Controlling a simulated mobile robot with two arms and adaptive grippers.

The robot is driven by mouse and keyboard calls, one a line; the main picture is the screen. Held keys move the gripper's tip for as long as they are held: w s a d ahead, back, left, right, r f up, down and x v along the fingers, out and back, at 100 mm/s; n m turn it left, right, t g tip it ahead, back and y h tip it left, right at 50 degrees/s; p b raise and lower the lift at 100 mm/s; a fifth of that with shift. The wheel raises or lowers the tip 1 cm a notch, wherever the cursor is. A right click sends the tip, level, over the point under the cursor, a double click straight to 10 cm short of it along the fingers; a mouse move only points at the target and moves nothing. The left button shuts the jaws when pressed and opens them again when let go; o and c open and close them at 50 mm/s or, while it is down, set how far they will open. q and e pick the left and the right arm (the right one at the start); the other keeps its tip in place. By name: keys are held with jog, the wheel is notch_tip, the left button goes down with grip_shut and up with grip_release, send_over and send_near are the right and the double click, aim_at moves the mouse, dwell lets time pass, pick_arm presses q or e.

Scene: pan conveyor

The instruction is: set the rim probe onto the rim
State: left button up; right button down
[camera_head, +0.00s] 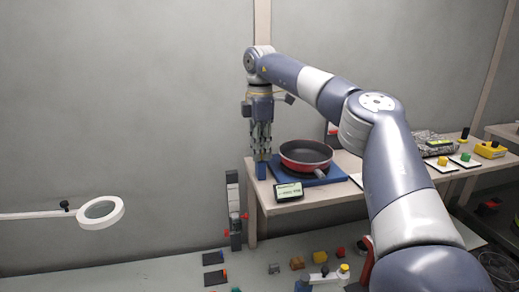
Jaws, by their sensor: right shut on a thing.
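My right gripper (262,142) points down at the left end of the table, to the left of the pan. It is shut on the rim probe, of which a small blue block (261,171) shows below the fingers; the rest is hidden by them. The red pan (305,165) with a dark inside sits upright on a blue base (330,177). The probe is beside the pan's rim (284,147), apart from it in the picture. My left gripper is not in view.
A small display box (289,192) stands at the table's front edge. Yellow and green items (443,161) lie farther right. A ring lamp (102,210) reaches in from the left. Several small blocks (297,263) lie on the lower surface. My right arm covers the middle.

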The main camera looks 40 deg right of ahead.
jog(key=shift+s+d, duration=0.3)
jog(key=shift+d, duration=0.25)
jog(key=shift+s+d, duration=0.25)
jog(key=shift+d, duration=0.25)
jog(key=c, duration=1.7)
grip_release()
jog(key=shift+r, duration=0.1)
jog(key=shift+o, duration=0.7)
jog(key=shift+s+d, duration=0.1)
jog(key=shift+r, duration=3.7)
